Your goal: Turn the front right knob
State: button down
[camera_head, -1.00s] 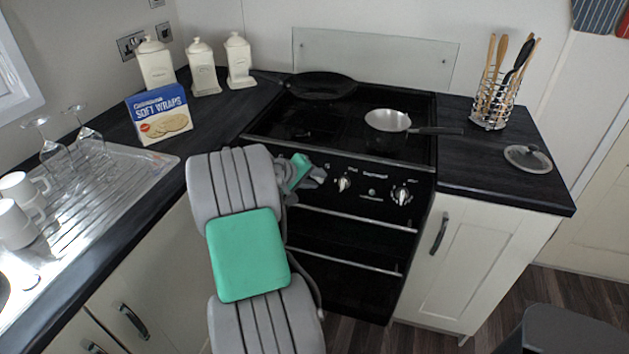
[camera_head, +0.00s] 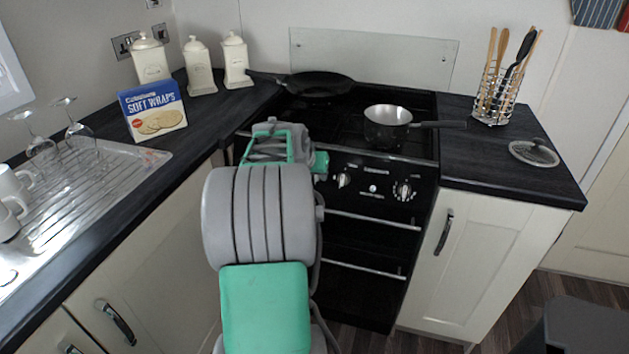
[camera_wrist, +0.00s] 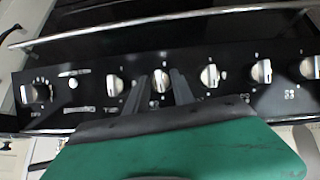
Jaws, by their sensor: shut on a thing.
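The black cooker's front panel (camera_head: 372,178) carries a row of silver knobs. In the wrist view the panel appears upside down, with the dial-marked knob (camera_wrist: 36,92) at the far left; that knob is at the right end in the head view (camera_head: 404,190). My gripper (camera_wrist: 158,80) has its two dark fingers on either side of one silver knob (camera_wrist: 161,80), shut on it. Another knob (camera_wrist: 115,84) is free to its left and one (camera_wrist: 209,76) to its right. In the head view my wrist hides the fingers and the left knobs. I cannot read the knob labels.
A saucepan (camera_head: 388,116) and a black frying pan (camera_head: 320,84) sit on the hob. An oven door handle (camera_head: 372,221) runs below the panel. A glass lid (camera_head: 534,153) and utensil rack (camera_head: 497,100) stand on the right counter. A wraps box (camera_head: 153,112) stands left.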

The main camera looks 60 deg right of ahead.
jog(key=shift+s+f+m+b, duration=0.1)
jog(key=shift+f+m+b, duration=0.05)
jog(key=shift+m+b, duration=0.25)
jog(key=shift+t, duration=0.3)
jog(key=c, duration=1.1)
grip_release()
jog(key=v, duration=0.8)
jog(key=shift+d, duration=0.15)
